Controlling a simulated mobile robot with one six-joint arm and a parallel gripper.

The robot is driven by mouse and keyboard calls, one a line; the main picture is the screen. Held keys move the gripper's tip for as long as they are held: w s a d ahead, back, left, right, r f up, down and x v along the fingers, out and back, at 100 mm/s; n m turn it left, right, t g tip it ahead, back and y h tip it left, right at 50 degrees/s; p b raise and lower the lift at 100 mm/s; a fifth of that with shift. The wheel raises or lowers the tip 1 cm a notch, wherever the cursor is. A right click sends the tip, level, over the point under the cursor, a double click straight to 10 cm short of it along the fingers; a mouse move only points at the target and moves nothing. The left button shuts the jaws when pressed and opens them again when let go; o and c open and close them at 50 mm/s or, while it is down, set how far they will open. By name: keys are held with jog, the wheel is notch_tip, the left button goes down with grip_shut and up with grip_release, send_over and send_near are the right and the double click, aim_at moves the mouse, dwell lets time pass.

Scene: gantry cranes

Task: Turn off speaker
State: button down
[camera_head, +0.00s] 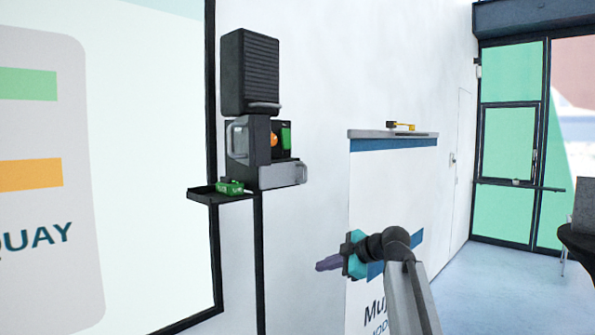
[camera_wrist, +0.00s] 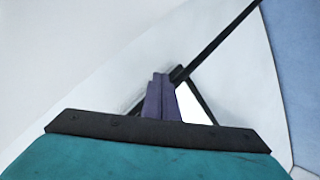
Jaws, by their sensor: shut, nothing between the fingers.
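A dark grey box with a ribbed front (camera_head: 250,72), which looks like the speaker, is mounted high on the white wall, left of the middle in the head view. I cannot tell which part is the speaker's switch. My gripper (camera_head: 320,266) is in free space, lower and to the right of these units, pointing left. Its purple fingers are together and empty. They also show in the wrist view (camera_wrist: 161,100), against the pale wall and a dark pole.
A small black shelf (camera_head: 205,196) holds a green item (camera_head: 230,187) below the unit. A dark pole (camera_head: 260,270) runs down from it. Open floor lies at right.

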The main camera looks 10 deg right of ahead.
aim_at(289, 149)
jog(key=s+r+n+t, duration=0.1)
jog(key=s+r+n, duration=0.2)
jog(key=r, duration=0.9)
jog(key=s+r+n+t+y+p, duration=0.1)
jog(key=s+r+n, duration=0.1)
jog(key=r, duration=1)
jog(key=s+r+n+t+y, duration=0.1)
jog(key=s+r+n, duration=0.2)
jog(key=r, duration=0.9)
jog(key=shift+s+d+r+n+t, duration=0.2)
jog(key=shift+s+r+n+t, duration=0.15)
jog(key=shift+s, duration=0.35)
jog(key=shift+p, duration=0.3)
jog(key=p+x, duration=0.5)
jog(key=x, duration=0.8)
jog(key=shift+w+a+p, duration=0.2)
jog(key=shift+a+p, duration=0.1)
jog(key=shift+p, duration=0.05)
jog(key=shift+w+a, duration=0.1)
jog(key=shift+w, duration=0.1)
